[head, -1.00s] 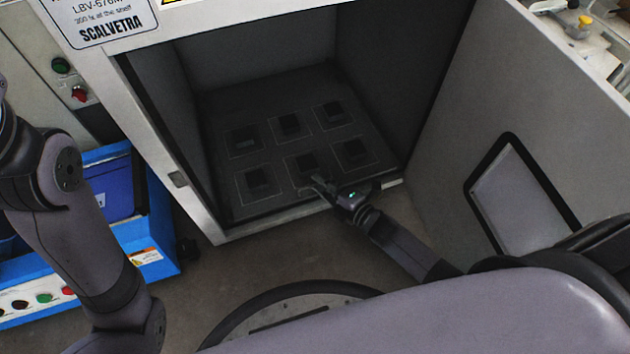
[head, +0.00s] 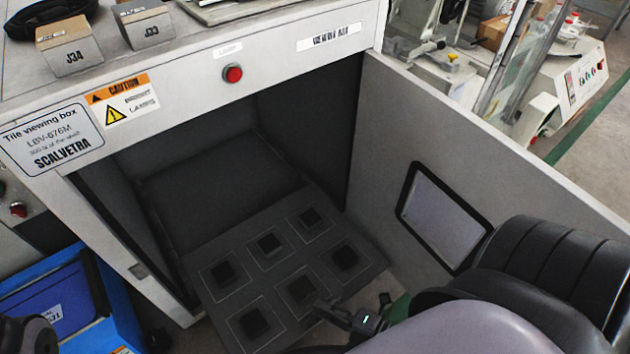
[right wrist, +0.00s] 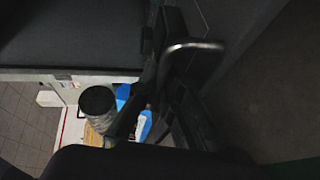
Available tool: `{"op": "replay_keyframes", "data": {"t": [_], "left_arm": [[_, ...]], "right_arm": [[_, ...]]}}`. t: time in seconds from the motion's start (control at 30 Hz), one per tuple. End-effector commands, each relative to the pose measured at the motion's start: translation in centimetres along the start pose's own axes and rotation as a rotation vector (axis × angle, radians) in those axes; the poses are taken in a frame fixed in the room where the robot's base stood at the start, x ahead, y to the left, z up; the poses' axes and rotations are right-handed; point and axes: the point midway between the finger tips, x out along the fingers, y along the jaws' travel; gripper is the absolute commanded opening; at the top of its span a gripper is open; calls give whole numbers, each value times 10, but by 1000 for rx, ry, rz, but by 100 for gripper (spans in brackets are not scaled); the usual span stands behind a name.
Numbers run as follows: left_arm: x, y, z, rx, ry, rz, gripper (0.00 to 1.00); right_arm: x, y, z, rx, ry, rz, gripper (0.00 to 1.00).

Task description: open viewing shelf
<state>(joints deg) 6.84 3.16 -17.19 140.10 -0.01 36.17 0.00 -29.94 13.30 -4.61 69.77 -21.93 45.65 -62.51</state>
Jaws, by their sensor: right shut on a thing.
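The viewing shelf (head: 265,283) is a dark grey board with several square marked places, each with a black square. It sticks out of the front of the tile viewing box (head: 180,95), whose door stands open to the right. In the right wrist view, a shiny metal bar (right wrist: 195,46) lies by the dark fingers, and the picture is dim.
A blue cart with a bin (head: 50,300) stands left of the box. Two small cartons (head: 68,48) sit on top of the box.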

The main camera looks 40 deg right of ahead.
Motion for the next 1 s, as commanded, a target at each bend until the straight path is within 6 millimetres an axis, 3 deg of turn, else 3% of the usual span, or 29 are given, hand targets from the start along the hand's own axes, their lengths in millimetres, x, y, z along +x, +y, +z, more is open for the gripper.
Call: {"op": "replay_keyframes", "data": {"t": [0.43,0.47,0.6,1.0], "left_arm": [[-1,0,0,-1,-2,-1,25],[-1,0,0,-1,-2,-1,25],[-1,0,0,-1,-2,-1,25],[0,0,1,0,-4,0,25]], "right_arm": [[-5,-1,-2,2,0,2,0],[-5,-1,-2,2,-1,1,7],[-5,-1,-2,1,0,1,16],[-14,-2,-2,1,-1,-2,16]]}}
